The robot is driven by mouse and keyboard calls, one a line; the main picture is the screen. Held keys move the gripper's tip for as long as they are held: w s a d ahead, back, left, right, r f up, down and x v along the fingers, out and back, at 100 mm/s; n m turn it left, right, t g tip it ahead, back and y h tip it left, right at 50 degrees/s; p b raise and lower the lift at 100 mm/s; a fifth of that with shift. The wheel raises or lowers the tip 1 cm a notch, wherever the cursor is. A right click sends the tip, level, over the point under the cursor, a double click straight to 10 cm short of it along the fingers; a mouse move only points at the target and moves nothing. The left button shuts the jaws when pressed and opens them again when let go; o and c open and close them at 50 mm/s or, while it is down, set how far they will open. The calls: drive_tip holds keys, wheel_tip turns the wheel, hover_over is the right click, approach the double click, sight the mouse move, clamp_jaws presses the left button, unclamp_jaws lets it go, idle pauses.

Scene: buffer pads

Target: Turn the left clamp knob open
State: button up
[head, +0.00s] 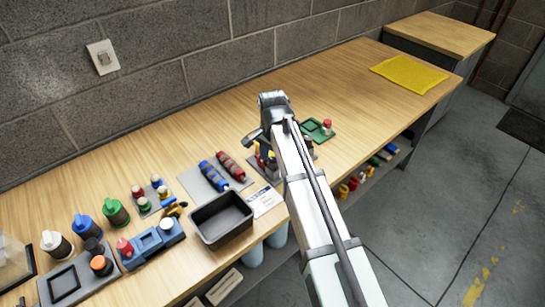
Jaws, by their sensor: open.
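My arm reaches from the lower right over the workbench. My gripper (262,145), open, points down beyond the forearm and is partly hidden by it. Just below it is a small fixture (260,163) with yellow and red parts, mostly covered by my arm. I cannot make out the left clamp knob there or tell whether the gripper touches anything. A green pad fixture (317,132) with a red knob (327,124) lies right of my arm, apart from the gripper.
A dark grey bin (222,232) and a white card (264,200) stand left of my arm. A grey mat (205,190) holds two rollers, blue and red. Bottles (116,212) and a blue fixture (150,240) are further left. A yellow cloth (408,74) lies right. The right bench is mostly clear.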

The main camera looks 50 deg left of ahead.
drive_tip(key=c, duration=1.1)
drive_tip(key=shift+o, duration=0.2)
drive_tip(key=shift+n, duration=0.4)
drive_tip(key=n, duration=0.8)
drive_tip(key=shift+n, duration=0.3)
drive_tip(key=n, duration=0.4)
drive_tip(key=shift+n, duration=2.2)
